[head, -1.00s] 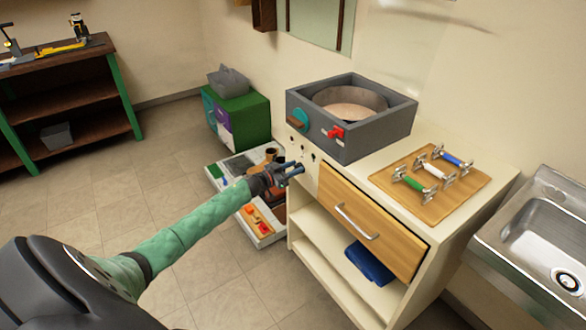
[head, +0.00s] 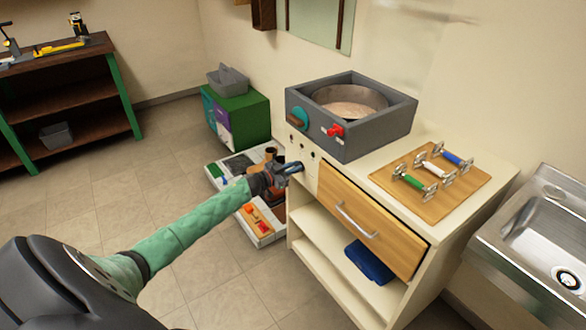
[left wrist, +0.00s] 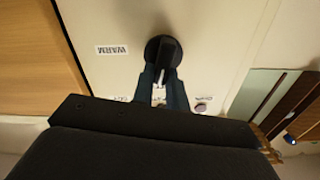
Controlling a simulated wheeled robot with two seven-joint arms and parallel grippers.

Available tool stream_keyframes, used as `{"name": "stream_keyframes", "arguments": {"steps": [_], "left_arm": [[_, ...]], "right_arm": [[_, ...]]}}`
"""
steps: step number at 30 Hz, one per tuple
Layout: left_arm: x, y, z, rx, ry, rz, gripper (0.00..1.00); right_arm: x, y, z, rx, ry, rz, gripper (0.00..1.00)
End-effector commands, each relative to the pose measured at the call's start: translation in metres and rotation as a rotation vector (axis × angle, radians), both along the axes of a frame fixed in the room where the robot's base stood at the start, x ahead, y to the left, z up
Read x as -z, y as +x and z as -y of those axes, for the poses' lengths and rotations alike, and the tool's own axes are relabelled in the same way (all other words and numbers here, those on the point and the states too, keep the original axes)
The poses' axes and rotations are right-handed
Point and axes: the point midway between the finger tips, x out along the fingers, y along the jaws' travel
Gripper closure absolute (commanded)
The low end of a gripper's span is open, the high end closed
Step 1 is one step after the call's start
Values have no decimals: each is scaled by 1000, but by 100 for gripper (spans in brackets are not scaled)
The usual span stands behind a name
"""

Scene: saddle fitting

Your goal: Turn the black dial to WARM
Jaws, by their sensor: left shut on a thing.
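The black dial (left wrist: 163,58) is on the pale front panel in the left wrist view, a round base with a raised bar grip. The bar runs up and down in that view, tilted slightly. The WARM label (left wrist: 112,50) is on the panel to the left of the dial. Another small label, too blurred to read, sits lower left of it. My left gripper (left wrist: 163,76) is shut on the dial, one finger on each side of its grip. In the head view my left gripper (head: 293,169) is at the cabinet front and hides the dial. My right gripper is not in view.
The cabinet has a grey box (head: 350,142) with a round basin on top, and a tilted wooden drawer front (head: 372,225) right of my gripper. A sink (head: 540,225) stands at the right.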

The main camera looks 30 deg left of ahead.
Motion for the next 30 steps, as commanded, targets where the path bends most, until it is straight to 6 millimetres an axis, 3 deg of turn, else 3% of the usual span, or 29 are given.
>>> {"name": "stream_keyframes", "arguments": {"steps": [11,24,30], "left_arm": [[5,-2,6,1,325,135,100],[12,-5,10,1,711,295,100],[15,-5,12,1,884,366,100]], "right_arm": [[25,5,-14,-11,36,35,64],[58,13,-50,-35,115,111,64],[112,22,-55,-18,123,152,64]]}}
